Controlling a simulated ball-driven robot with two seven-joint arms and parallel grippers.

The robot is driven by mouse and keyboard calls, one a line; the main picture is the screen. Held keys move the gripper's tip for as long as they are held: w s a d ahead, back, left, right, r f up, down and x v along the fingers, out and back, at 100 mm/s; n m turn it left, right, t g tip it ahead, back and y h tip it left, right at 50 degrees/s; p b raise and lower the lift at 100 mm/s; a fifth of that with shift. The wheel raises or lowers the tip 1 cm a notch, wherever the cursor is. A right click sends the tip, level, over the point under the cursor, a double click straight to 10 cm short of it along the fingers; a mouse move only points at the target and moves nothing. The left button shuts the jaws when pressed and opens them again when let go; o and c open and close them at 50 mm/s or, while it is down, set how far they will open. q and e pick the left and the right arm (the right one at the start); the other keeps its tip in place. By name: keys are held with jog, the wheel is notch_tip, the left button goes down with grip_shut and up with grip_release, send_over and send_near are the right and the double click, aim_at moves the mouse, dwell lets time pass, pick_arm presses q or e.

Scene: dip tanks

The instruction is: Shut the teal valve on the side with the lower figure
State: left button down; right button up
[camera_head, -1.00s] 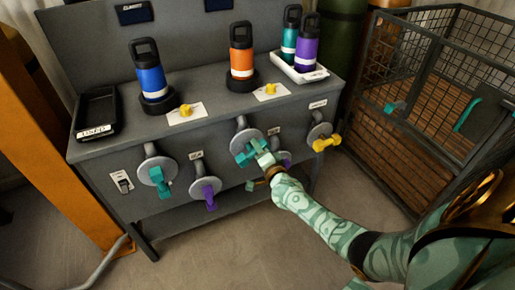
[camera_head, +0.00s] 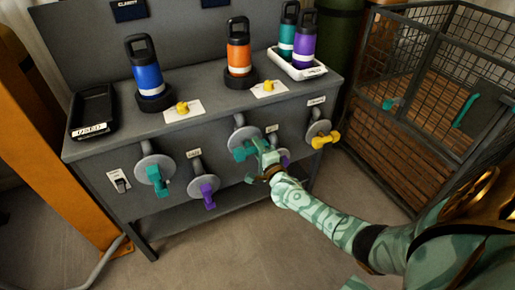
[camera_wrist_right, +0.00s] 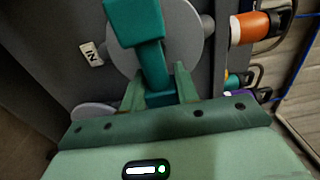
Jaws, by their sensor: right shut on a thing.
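Two teal valves are on the front of the grey bench, one at the left (camera_head: 156,176) and one right of centre (camera_head: 241,153). Each has a teal handle on a round grey plate. My right gripper (camera_head: 265,157) is at the right-hand teal valve. In the right wrist view, the gripper (camera_wrist_right: 160,95) is shut on that valve's handle (camera_wrist_right: 137,25), its fingers on either side of the narrow lower part. A dark display (camera_head: 128,10) and a second one (camera_head: 214,2) are cut off at the top; no figures can be read. My left gripper is not in view.
Purple valves (camera_head: 207,196) and a yellow valve (camera_head: 325,139) sit close by. Blue (camera_head: 147,76) and orange (camera_head: 238,56) bottles stand on the bench, left of a white tray (camera_head: 299,68) with two bottles. A black USED tray (camera_head: 94,106) is at left. A wire cage (camera_head: 420,110) stands right.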

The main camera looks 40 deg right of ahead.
jog(key=shift+s+d+f, duration=0.1)
jog(key=shift+d+f, duration=0.05)
jog(key=o, duration=0.7)
jog(key=shift+d, duration=0.1)
jog(key=shift+o, duration=0.2)
jog(key=shift+s+a, duration=0.2)
jog(key=shift+s, duration=0.15)
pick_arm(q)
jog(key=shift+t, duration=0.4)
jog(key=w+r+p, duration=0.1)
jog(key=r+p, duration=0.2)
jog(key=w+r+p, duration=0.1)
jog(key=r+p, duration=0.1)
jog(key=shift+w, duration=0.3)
pick_arm(e)
jog(key=v, duration=1.5)
jog(key=shift+s, duration=0.3)
jog(key=shift+a, duration=0.1)
